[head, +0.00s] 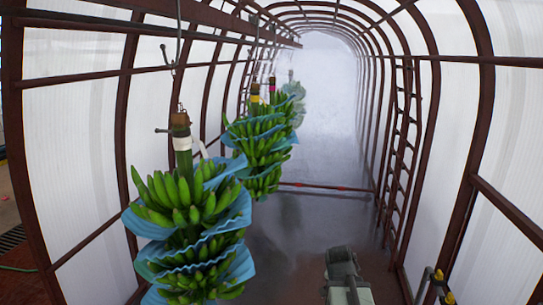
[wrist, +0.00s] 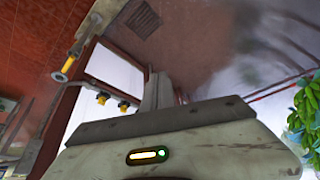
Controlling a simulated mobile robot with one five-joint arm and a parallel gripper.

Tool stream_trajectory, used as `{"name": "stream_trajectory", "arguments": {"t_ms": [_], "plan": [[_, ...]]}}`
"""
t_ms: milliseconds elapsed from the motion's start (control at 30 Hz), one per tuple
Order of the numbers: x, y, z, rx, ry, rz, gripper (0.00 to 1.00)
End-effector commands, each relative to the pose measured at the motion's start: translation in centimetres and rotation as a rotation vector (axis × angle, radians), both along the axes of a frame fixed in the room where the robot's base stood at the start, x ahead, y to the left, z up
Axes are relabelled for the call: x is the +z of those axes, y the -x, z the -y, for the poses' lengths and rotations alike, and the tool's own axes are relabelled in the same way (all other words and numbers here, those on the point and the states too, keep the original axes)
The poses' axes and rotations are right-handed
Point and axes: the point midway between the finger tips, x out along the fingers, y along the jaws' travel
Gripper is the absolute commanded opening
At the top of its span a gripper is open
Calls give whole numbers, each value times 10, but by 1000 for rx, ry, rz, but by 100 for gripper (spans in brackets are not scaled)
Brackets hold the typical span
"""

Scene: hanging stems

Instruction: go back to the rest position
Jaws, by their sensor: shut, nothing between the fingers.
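My gripper (wrist: 158,90) shows in the wrist view as two grey fingers held close together, shut and empty. A pale grey-green part of my arm shows low and right of the middle in the head view; the fingertips cannot be made out there. The nearest hanging stem (head: 183,145) carries a large bunch of green bananas (head: 180,198) with blue sheets (head: 238,215) between the layers. It hangs left of my arm, clearly apart from it. Green fruit or leaves (wrist: 308,110) show at the right edge of the wrist view, apart from the fingers.
More wrapped bunches (head: 262,150) hang behind the nearest one in a row. An empty hook (head: 171,62) hangs at upper left. Dark arched frames and pale walls enclose the tunnel. A ladder (head: 403,130) stands along the right wall. The grey floor (head: 315,235) in the middle is open.

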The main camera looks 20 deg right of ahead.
Motion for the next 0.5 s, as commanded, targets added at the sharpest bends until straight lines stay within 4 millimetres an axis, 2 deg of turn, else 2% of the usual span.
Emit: {"name": "stream_trajectory", "arguments": {"t_ms": [33,100,200,300,367,400,500], "plan": [[-20,-14,-44,93,-17,-23,0],[-34,-25,-100,220,-41,-61,0],[-52,-28,-175,402,-79,-126,0],[-66,-18,-236,583,-119,-202,0],[-70,-6,-261,703,-154,-263,0],[-67,5,-265,770,-185,-306,0],[-67,19,-272,899,-221,-368,0]]}}
